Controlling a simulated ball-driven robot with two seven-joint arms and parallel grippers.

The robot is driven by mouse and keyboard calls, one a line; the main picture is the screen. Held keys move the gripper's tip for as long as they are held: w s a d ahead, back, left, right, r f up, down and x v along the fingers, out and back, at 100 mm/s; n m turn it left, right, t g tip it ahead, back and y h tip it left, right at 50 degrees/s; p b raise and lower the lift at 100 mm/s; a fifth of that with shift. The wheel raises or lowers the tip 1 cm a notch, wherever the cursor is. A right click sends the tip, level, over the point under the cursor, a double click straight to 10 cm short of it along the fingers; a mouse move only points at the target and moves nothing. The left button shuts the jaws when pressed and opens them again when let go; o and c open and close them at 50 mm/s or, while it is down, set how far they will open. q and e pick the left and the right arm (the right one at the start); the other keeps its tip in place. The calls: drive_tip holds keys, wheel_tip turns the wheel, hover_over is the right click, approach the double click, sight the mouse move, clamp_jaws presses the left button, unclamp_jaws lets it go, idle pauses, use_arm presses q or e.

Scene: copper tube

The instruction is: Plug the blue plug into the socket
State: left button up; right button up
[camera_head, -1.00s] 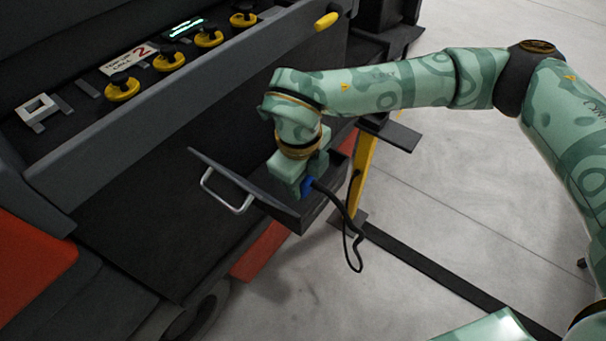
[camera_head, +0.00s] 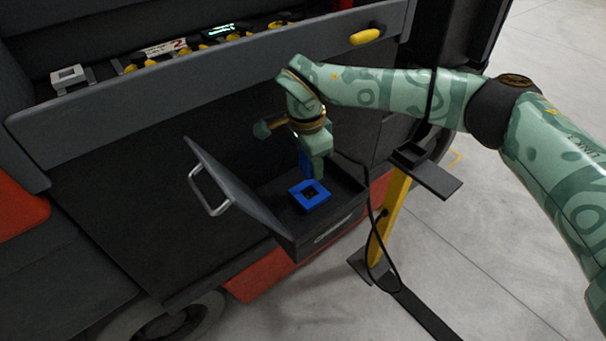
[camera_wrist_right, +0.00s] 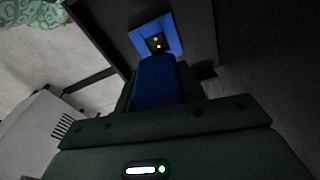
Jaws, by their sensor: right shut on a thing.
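The blue socket (camera_head: 310,194) is a square blue frame with a dark centre, inside the open drawer box on the machine's front. It also shows in the right wrist view (camera_wrist_right: 156,41), with small bright contacts in its dark recess. My right gripper (camera_head: 318,170) is shut on the blue plug (camera_head: 304,163) and holds it above and slightly behind the socket. In the right wrist view the plug (camera_wrist_right: 156,80) points toward the socket and overlaps its lower edge. Whether they touch cannot be told. My left gripper is not in view.
The drawer box (camera_head: 345,212) has a tilted lid (camera_head: 222,178) with a metal handle (camera_head: 209,191) on its left. A black cable (camera_head: 370,215) hangs down past a yellow post (camera_head: 389,217). A ledge with yellow knobs (camera_head: 140,62) runs above. Open floor lies right.

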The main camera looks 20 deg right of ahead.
sight(310, 174)
drive_tip(key=shift+w+a+n, duration=0.1)
drive_tip(key=shift+n, duration=0.9)
drive_tip(key=shift+f, duration=0.1)
drive_tip(key=shift+f+b, duration=0.4)
drive_tip(key=shift+f, duration=0.15)
wheel_tip(310, 174, down, 3)
drive_tip(key=shift+r+b, duration=0.2)
drive_tip(key=shift+b, duration=0.6)
drive_tip(key=shift+f+b, duration=0.35)
drive_tip(key=shift+f, duration=0.6)
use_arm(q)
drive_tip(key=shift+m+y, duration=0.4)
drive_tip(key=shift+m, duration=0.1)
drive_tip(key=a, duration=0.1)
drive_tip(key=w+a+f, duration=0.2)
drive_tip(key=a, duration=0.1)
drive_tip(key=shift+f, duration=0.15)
